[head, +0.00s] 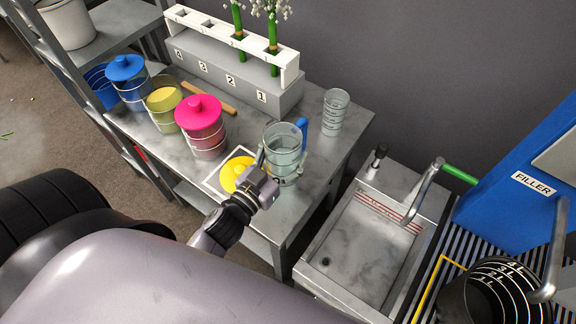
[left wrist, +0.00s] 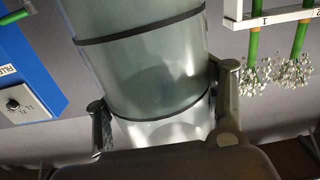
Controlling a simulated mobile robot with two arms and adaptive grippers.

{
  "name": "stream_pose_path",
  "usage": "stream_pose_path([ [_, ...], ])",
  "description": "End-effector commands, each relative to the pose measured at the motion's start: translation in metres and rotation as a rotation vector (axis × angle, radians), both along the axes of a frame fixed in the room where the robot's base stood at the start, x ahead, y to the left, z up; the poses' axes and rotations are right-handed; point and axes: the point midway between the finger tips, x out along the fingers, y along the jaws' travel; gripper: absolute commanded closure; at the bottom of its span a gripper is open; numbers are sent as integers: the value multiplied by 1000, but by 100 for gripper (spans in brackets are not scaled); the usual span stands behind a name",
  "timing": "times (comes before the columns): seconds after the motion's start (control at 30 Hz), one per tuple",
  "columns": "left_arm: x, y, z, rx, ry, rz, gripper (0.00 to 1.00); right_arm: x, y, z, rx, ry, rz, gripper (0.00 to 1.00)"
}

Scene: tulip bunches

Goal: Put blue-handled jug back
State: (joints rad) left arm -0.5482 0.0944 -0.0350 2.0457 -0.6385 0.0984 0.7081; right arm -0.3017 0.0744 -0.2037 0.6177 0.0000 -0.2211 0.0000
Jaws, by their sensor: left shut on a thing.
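The clear jug (head: 283,153) with a blue handle (head: 303,128) and dark bands is upright at the right part of the grey table. My left gripper (head: 276,175) is shut around its lower part. In the left wrist view the jug (left wrist: 145,60) stands between the two fingers of my left gripper (left wrist: 163,112), one finger on each side. I cannot tell whether the jug's base touches the tabletop. My right gripper is not in view.
A clear beaker (head: 335,112) stands behind the jug. A yellow lid (head: 236,174) lies in a white square outline. Pink-lidded (head: 202,126), yellow (head: 164,101) and blue-lidded (head: 127,82) canisters stand left. A numbered flower rack (head: 235,70) is behind; a sink (head: 368,245) is right.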

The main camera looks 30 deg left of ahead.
Motion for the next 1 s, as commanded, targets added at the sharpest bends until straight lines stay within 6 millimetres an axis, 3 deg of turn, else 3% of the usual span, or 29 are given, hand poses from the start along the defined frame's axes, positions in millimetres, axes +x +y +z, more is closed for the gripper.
stream_pose_path([
  [0.47, 1, 0, -50, 0, -5, 1, 100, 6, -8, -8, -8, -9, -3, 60],
  [0.9, 1, 0, -56, 1, -6, -1, 100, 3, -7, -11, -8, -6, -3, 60],
  [0.93, 0, 0, -57, 2, -2, 0, 38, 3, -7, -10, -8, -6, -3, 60],
  [1.0, 0, 0, -56, 2, -2, 0, 34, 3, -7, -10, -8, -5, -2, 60],
])
